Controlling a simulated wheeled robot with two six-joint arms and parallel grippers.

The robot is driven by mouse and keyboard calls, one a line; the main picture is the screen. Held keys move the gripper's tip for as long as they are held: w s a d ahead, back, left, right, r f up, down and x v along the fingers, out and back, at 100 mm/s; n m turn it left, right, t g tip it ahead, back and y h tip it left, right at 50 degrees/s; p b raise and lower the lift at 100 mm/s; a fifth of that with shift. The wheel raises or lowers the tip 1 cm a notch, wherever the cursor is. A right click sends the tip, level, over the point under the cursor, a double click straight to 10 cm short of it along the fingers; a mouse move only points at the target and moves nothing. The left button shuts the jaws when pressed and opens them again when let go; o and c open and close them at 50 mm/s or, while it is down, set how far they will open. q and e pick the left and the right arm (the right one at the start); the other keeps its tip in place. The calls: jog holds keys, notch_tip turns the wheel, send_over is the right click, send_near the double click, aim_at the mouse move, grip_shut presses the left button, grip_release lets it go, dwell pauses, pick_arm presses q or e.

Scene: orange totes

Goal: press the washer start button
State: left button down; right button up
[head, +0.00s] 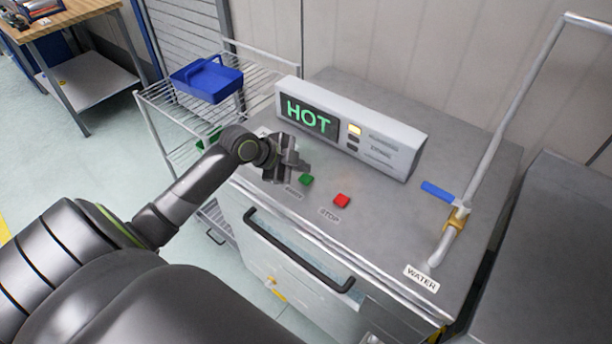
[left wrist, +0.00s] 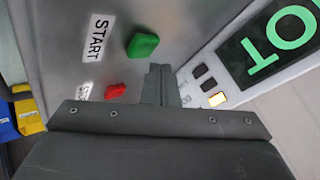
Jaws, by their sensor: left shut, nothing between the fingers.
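The washer (head: 405,225) is a grey metal cabinet with a control box (head: 405,150) on top, whose display (head: 309,117) reads HOT in green. The green start button (head: 306,180) sits on the top near the front edge, by a START label; it also shows in the left wrist view (left wrist: 142,45). A red stop button (head: 341,200) is to its right, and also shows in the left wrist view (left wrist: 115,91). My left gripper (head: 303,165) is shut and empty, just behind and left of the green button, apart from it in the wrist view. My right gripper is not in view.
A vertical pipe with a blue valve handle (head: 438,192) and a WATER label (head: 421,278) stands at the right. A black door handle (head: 298,262) runs along the front. A wire cart (head: 165,118) with a blue bin (head: 207,80) is behind left.

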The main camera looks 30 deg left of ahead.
aim_at(301, 179)
pick_arm(q)
notch_tip(301, 179, up, 5)
jog(key=p, duration=0.3)
jog(key=shift+p, duration=0.35)
jog(key=shift+f, duration=0.1)
jog(key=shift+f, duration=0.1)
